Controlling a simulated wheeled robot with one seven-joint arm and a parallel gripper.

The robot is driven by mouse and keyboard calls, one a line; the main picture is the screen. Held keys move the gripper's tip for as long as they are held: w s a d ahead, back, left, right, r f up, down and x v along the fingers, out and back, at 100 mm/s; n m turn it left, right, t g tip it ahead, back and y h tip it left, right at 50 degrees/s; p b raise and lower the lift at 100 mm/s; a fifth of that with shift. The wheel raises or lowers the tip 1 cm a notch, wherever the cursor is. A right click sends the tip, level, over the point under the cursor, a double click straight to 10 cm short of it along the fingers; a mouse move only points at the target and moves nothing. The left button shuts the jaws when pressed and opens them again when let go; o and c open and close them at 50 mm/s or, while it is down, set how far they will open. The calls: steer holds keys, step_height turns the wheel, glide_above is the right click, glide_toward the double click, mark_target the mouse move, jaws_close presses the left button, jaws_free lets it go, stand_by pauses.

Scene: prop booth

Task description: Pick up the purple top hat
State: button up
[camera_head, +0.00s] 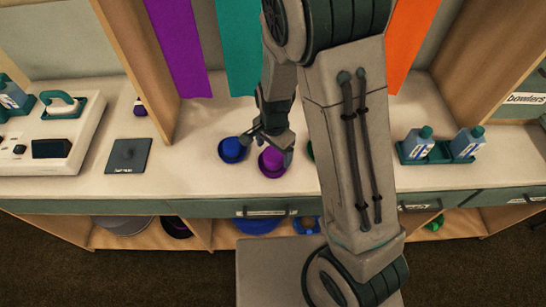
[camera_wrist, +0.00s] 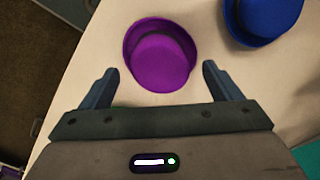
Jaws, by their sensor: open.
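The purple top hat (camera_head: 271,162) stands on the pale counter in the head view, just right of a blue hat. My gripper (camera_head: 272,140) is just above it, with its fingers near the hat. In the wrist view the purple hat (camera_wrist: 161,58) is seen from above, with a round crown and a brim. My gripper (camera_wrist: 156,86) is open there, one finger at each side. The hat lies mostly ahead of the fingertips. I see no contact between fingers and hat.
The blue hat (camera_head: 232,149) stands close by on the left; it also shows in the wrist view (camera_wrist: 262,18). A green item is partly hidden behind my arm. Bottles on a green tray (camera_head: 438,152) stand at right. A dark pad (camera_head: 128,155) lies at left. The counter's front edge is near.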

steer(key=shift+f, duration=1.2)
steer(key=c, duration=1)
steer(key=shift+r, duration=0.15)
steer(key=shift+r, duration=0.45)
steer(key=r, duration=0.3)
steer(key=shift+w+d+r, duration=0.15)
steer(key=shift+w, duration=0.1)
steer(key=w+d+r+b, duration=0.2)
steer(key=w+d+r, duration=0.4)
steer(key=w+d, duration=0.1)
steer(key=shift+w+d+r, duration=0.25)
steer(key=shift+d, duration=0.15)
